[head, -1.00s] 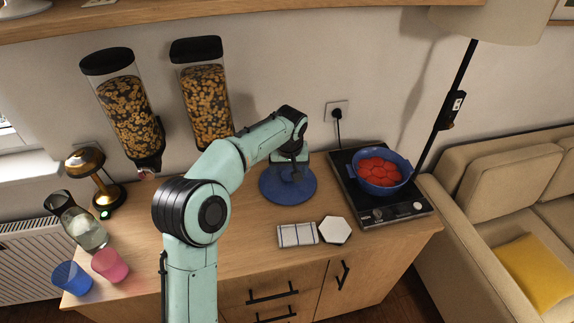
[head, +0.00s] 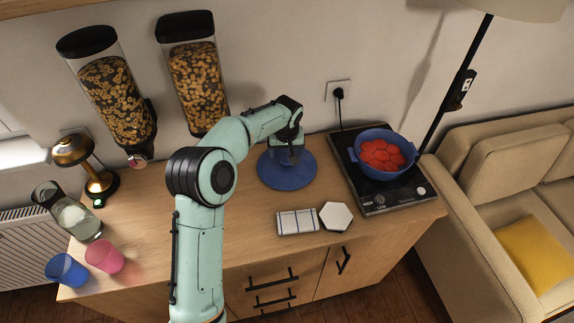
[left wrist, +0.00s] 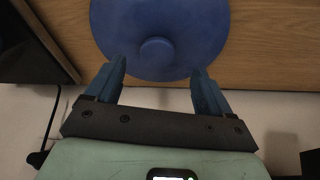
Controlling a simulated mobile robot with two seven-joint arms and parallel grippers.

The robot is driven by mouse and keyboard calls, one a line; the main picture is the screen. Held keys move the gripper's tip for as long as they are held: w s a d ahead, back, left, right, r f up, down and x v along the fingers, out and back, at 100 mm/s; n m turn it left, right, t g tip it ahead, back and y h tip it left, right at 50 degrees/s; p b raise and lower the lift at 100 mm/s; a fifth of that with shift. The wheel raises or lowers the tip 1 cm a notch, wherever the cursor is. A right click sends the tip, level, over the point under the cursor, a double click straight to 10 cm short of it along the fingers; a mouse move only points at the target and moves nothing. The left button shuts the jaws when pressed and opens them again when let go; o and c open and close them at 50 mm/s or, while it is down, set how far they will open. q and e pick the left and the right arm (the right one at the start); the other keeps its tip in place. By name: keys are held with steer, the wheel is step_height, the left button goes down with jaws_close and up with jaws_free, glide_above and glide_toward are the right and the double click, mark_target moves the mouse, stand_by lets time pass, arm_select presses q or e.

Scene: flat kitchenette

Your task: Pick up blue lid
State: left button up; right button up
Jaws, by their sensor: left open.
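The blue lid (head: 287,178) is a round flat disc lying on the wooden counter, left of the cooktop. In the left wrist view the lid (left wrist: 188,30) fills the top middle, with its round knob (left wrist: 156,51) showing. My left gripper (head: 289,158) is over the far part of the lid in the head view. In the left wrist view my left gripper (left wrist: 160,76) is open, its two blue fingers apart on either side of the knob, with nothing between the tips. Contact with the lid cannot be told. My right gripper is not in view.
A blue pot (head: 382,170) with red contents stands on the black cooktop (head: 379,201) to the right. Cups, a pitcher and a lamp (head: 97,183) stand at left.

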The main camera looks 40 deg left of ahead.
mark_target(287, 159)
arm_select(q)
steer(key=x, duration=0.5)
steer(key=shift+w+d, duration=0.1)
steer(key=shift+d, duration=0.1)
steer(key=c, duration=1.4)
steer(key=shift+r, duration=0.1)
